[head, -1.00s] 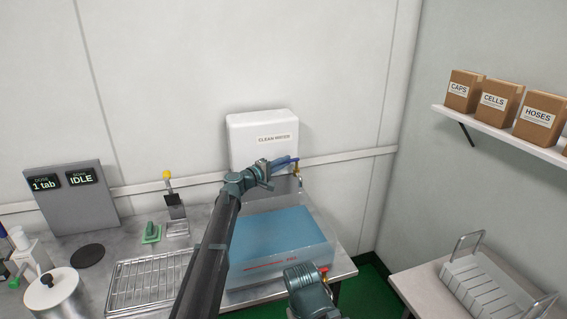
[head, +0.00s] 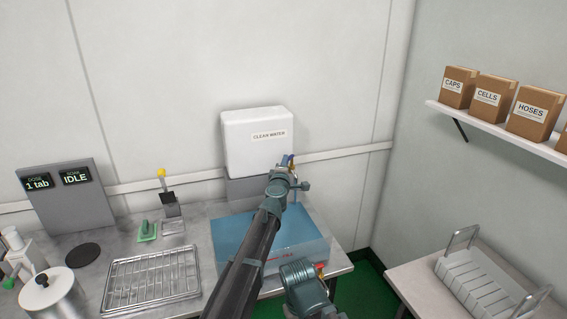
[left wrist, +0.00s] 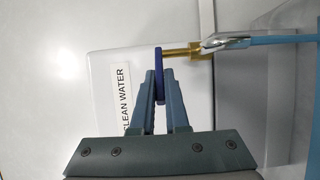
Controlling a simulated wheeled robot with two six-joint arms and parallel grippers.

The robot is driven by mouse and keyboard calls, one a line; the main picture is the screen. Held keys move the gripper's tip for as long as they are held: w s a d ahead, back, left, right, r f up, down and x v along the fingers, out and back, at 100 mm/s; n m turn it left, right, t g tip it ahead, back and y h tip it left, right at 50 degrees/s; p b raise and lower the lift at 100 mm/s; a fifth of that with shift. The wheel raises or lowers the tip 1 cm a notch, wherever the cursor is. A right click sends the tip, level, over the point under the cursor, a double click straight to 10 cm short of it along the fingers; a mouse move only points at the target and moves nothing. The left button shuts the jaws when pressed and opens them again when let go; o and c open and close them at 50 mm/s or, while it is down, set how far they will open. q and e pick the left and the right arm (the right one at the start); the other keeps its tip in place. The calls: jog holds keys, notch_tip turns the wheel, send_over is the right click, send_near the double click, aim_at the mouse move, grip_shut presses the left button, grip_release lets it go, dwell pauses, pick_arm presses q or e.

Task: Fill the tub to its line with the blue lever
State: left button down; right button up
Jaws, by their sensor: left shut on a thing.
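My left gripper (head: 286,165) is at the tap below the white clean water tank (head: 252,135). In the left wrist view, its fingers (left wrist: 157,95) are shut on the blue lever (left wrist: 159,68), which joins a brass tap stem (left wrist: 182,53). A light blue stream (left wrist: 285,40) leaves the metal spout (left wrist: 222,42). The clear tub (head: 325,252) stands under the tap with blue water (head: 303,222) in it. Its red line and lettering (head: 280,259) are partly hidden by my left arm, and I cannot tell the water level against them.
A wire rack (head: 150,280), a steel pot (head: 52,295) and a grey display panel (head: 68,198) reading IDLE stand left. A rack on a side table (head: 480,290) is at right.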

pick_arm(q)
jog(key=shift+s+n+y, duration=0.1)
jog(key=shift+n+y, duration=0.2)
jog(key=shift+y, duration=0.2)
jog(key=c, duration=0.9)
grip_release()
jog(key=shift+s, duration=0.1)
jog(key=s, duration=0.9)
jog(key=s+a, duration=0.1)
jog(key=s, duration=0.3)
jog(key=shift+s+a, duration=0.1)
jog(key=shift+s, duration=0.2)
